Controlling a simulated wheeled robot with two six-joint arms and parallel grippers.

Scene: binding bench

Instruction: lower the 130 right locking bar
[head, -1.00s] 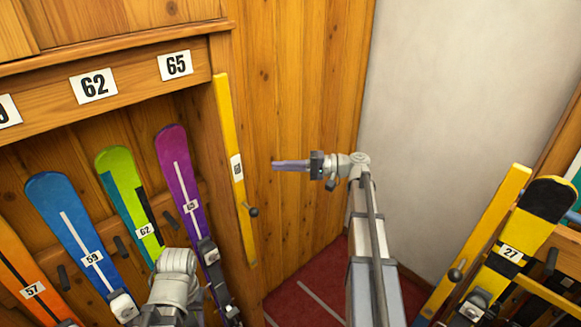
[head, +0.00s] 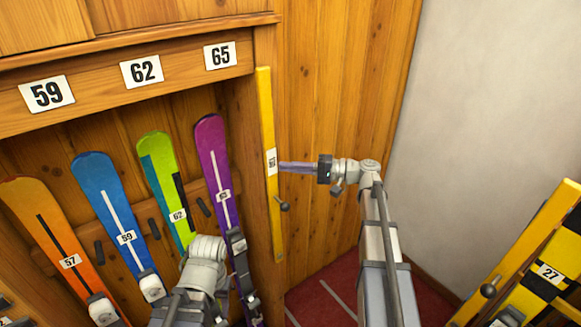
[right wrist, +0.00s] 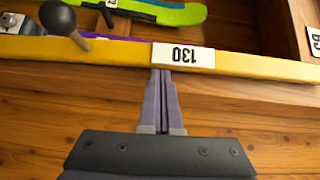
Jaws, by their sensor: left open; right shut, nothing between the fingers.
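The 130 right locking bar (head: 266,115) is a long yellow bar, standing nearly upright along the right post of the ski rack. It has a white label and a dark round knob (head: 284,206) below the label. In the right wrist view the bar (right wrist: 110,52) runs across the picture, with "130" upside down. My right gripper (head: 281,167) is shut and empty, its fingertips at the bar's right edge by the label; contact cannot be told. My left gripper (head: 188,300) is low in front of the skis, its fingers not clearly visible.
Skis numbered 57, 59 (head: 100,185), 62 and 65 (head: 211,150) stand left of the bar. A second yellow bar (head: 520,245) and the yellow-black ski 27 (head: 550,272) are at the lower right. Bare wood panelling (head: 335,90) lies right of the bar.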

